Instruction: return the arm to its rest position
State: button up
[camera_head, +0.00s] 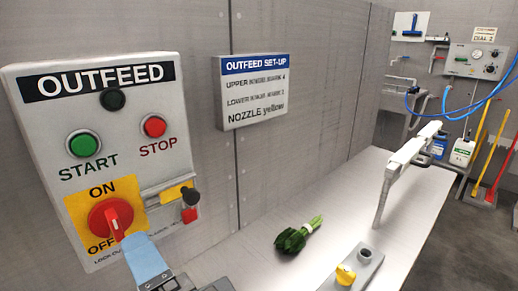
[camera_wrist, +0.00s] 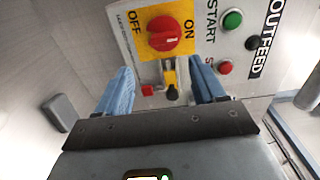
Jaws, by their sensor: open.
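My gripper (camera_head: 147,262) shows at the bottom left of the head view, its blue finger close to the lower edge of the red rotary switch (camera_head: 110,220). In the wrist view my gripper (camera_wrist: 161,68) is open, with its two blue fingers wide apart and nothing held between them. The fingers point at the OUTFEED control panel (camera_head: 35,125). The red switch on its yellow ON/OFF plate (camera_wrist: 190,22) shows beyond the fingertips. Whether a finger touches the panel I cannot tell. Most of my arm is out of view.
The panel carries a green START button (camera_head: 83,144), a red STOP button (camera_head: 154,126) and a small black-knobbed latch (camera_head: 190,197). A bunch of greens (camera_head: 297,235) lies on the metal counter (camera_head: 345,222). A yellow-knobbed fitting (camera_head: 346,274) and white-armed post (camera_head: 385,195) stand right.

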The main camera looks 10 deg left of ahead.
jog(key=s+d+f+n+t+h, duration=0.1)
jog(key=s+d+f+h, duration=0.1)
jog(key=d+f, duration=0.45)
jog(key=s+d+f+n+t+h, duration=0.1)
jog(key=d+f+h, duration=0.2)
jog(key=d, duration=0.6)
jog(key=s+d+f+n+t+h, duration=0.15)
jog(key=d+f, duration=0.25)
jog(key=d, duration=0.4)
jog(key=s+d+n+h, duration=0.2)
jog(key=s+d, duration=0.4)
jog(key=s, duration=0.3)
jog(key=s+d+f+n+h, duration=0.1)
jog(key=s+d+h, duration=0.4)
jog(key=s, duration=0.5)
jog(key=shift+s+d+n, duration=0.2)
jog(key=shift+d+n, duration=0.65)
jog(key=shift+d, duration=0.15)
jog(key=shift+g, duration=0.25)
